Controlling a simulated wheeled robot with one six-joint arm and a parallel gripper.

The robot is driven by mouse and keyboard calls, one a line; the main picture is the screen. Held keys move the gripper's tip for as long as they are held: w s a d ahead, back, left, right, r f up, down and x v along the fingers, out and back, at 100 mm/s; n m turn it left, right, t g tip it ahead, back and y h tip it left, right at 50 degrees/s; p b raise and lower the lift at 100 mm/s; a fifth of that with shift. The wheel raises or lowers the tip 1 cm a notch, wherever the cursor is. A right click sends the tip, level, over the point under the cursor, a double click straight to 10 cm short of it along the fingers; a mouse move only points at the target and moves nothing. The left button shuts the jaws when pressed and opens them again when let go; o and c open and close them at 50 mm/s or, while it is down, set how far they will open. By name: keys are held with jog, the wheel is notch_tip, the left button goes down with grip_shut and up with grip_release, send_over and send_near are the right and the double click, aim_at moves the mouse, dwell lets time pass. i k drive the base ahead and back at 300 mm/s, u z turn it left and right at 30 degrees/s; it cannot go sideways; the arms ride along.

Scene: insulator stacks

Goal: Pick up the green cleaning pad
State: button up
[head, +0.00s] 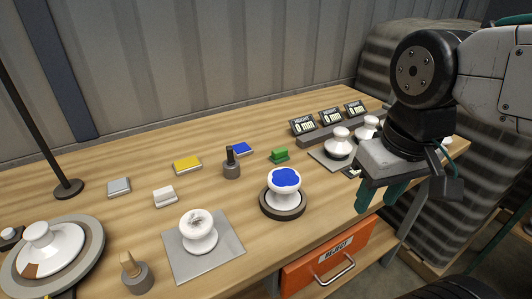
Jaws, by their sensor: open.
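The green cleaning pad (279,156) lies on the wooden table, right of the blue pad and behind the blue-topped insulator. It looks like a small green block, unobstructed in the head view. My gripper (378,196) hangs at the right, over the table's front right edge, with its green fingers pointing down. It is open with nothing between the fingers, and it is well to the right of the green pad and apart from it.
A white insulator with a blue top (284,188) stands in front of the green pad. A dark post (232,165) and blue pad (241,148) are to its left. Height displays (331,118) stand behind right. White insulators (339,146) stand right, near my arm. An orange reject drawer (325,262) is below.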

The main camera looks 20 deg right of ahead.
aim_at(278, 155)
jog(key=z, duration=1.15)
jog(key=k, duration=0.8)
jog(key=u, duration=0.9)
jog(key=i, duration=1)
